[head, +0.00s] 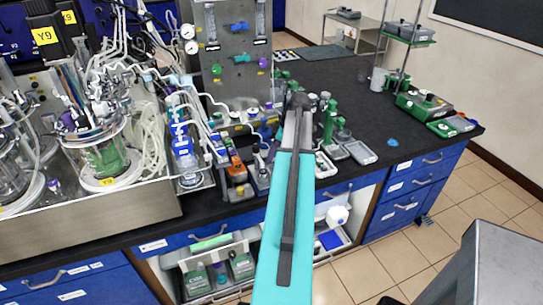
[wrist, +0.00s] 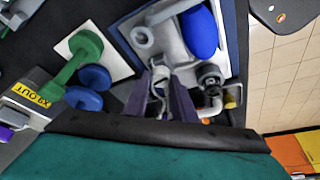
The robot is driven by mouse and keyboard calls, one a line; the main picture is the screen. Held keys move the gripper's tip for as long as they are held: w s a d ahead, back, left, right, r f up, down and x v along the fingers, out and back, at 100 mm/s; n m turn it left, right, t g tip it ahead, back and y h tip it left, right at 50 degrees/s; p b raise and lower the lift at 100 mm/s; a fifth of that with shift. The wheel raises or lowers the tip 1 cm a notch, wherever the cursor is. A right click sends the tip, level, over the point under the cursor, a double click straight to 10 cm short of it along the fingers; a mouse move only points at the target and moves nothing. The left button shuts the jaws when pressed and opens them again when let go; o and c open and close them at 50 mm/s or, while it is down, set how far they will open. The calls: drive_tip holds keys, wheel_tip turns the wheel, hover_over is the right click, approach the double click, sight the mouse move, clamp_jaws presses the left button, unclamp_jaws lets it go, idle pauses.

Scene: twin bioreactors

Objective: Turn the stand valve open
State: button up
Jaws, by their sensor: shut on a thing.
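In the wrist view, my gripper (wrist: 161,86) has its two dark fingers closed around a small pale fitting (wrist: 159,80). The fitting joins a grey-white body on a white plate with a blue oval part (wrist: 201,31) and a grey ring (wrist: 142,35). A dark round cap (wrist: 210,75) sits just right of the fingers. I cannot tell for sure which part is the stand valve, nor its turn position. In the head view, my gripper (head: 299,103) is over the dark bench among small fittings; my teal arm hides what lies beneath.
In the wrist view, a green part (wrist: 76,58) and a blue part (wrist: 92,88) stand close on the left, near a yellow label (wrist: 42,91). In the head view, a metal panel with gauges (head: 232,45) rises behind. The black bench (head: 345,85) is clearer at back right.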

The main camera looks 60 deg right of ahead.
drive_tip(key=n+b, duration=0.1)
drive_tip(key=n+y, duration=0.1)
drive_tip(key=n, duration=0.1)
drive_tip(key=n+g+b, duration=0.1)
drive_tip(key=n, duration=0.1)
drive_tip(key=shift+w+d+y+b, duration=0.15)
drive_tip(key=shift+d+y+b, duration=0.15)
drive_tip(key=shift+y, duration=0.1)
drive_tip(key=n, duration=0.2)
drive_tip(key=n+g+b, duration=0.1)
drive_tip(key=n, duration=0.1)
drive_tip(key=shift+w+n+g+y, duration=0.15)
drive_tip(key=shift+n+g+y, duration=0.15)
drive_tip(key=shift+y, duration=0.1)
drive_tip(key=n+g, duration=0.1)
drive_tip(key=n, duration=0.3)
drive_tip(key=shift+w+r+g+p, duration=0.1)
drive_tip(key=shift+r+g+p, duration=0.1)
drive_tip(key=shift+g+p, duration=0.15)
drive_tip(key=shift+f+n+g+p, duration=0.1)
drive_tip(key=shift+n+g+p, duration=0.35)
drive_tip(key=shift+n+p, duration=0.6)
drive_tip(key=shift+n, duration=0.35)
drive_tip(key=shift+y, duration=0.3)
drive_tip(key=o, duration=1)
drive_tip(key=shift+o, duration=0.2)
drive_tip(key=shift+f, duration=0.1)
